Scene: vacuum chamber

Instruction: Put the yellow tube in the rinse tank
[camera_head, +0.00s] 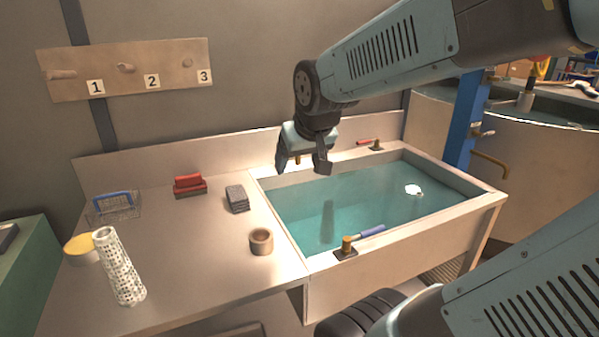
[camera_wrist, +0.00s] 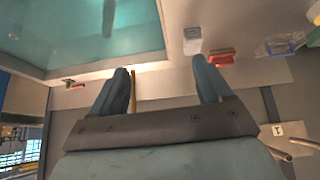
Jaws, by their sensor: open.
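My gripper (camera_head: 302,168) is open, pointing down above the tank's back left corner. A thin yellow upright piece (camera_head: 297,159) shows between its fingers; it also shows beside the left finger in the wrist view (camera_wrist: 133,88). It looks like the yellow tube, but it is mostly hidden and I cannot tell if it touches a finger. The rinse tank (camera_head: 405,236) is a pale basin of teal water at the counter's right. A grey cylinder (camera_head: 328,222) shows in the water, and a small white thing (camera_head: 413,190) lies farther right.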

